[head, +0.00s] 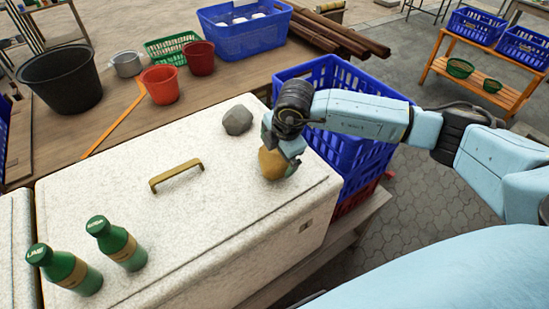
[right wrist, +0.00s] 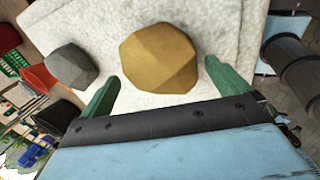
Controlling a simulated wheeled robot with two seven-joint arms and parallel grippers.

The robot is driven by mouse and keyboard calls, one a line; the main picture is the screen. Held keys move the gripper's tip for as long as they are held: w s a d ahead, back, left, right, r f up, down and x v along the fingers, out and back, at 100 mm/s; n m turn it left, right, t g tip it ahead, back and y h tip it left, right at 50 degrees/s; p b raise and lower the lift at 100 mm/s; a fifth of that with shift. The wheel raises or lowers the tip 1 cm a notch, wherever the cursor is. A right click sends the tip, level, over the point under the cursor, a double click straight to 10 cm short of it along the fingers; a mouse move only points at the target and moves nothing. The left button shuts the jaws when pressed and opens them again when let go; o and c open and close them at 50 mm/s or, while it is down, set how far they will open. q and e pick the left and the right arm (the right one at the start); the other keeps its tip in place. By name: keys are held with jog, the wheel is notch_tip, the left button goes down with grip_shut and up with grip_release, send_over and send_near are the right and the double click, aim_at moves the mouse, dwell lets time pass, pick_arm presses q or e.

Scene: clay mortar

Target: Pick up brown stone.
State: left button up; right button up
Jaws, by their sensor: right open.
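The brown stone (head: 272,164) is a faceted, yellow-brown lump on the white speckled top of a cooler box (head: 225,215). In the right wrist view the brown stone (right wrist: 160,58) lies just beyond and between the two green fingers. My right gripper (head: 284,158) is right above and beside the stone in the head view, partly covering it. In the right wrist view my right gripper (right wrist: 160,88) is open with nothing between its fingers. Whether a finger touches the stone cannot be told. My left gripper is not in view.
A grey stone (head: 237,120) lies on the box near the brown one. A brass handle (head: 176,175) and two green bottles (head: 116,243) are on the lid. A blue crate (head: 365,155) stands right of the box. Buckets (head: 60,80) and a blue basket (head: 243,30) are behind.

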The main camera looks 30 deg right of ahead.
aim_at(276, 151)
jog(key=x, duration=0.4)
jog(key=shift+w+f+p, duration=0.1)
jog(key=shift+f+p, duration=0.05)
jog(key=shift+p, duration=0.25)
jog(key=c, duration=1.5)
jog(key=shift+w+r, duration=0.15)
jog(key=shift+r, duration=0.1)
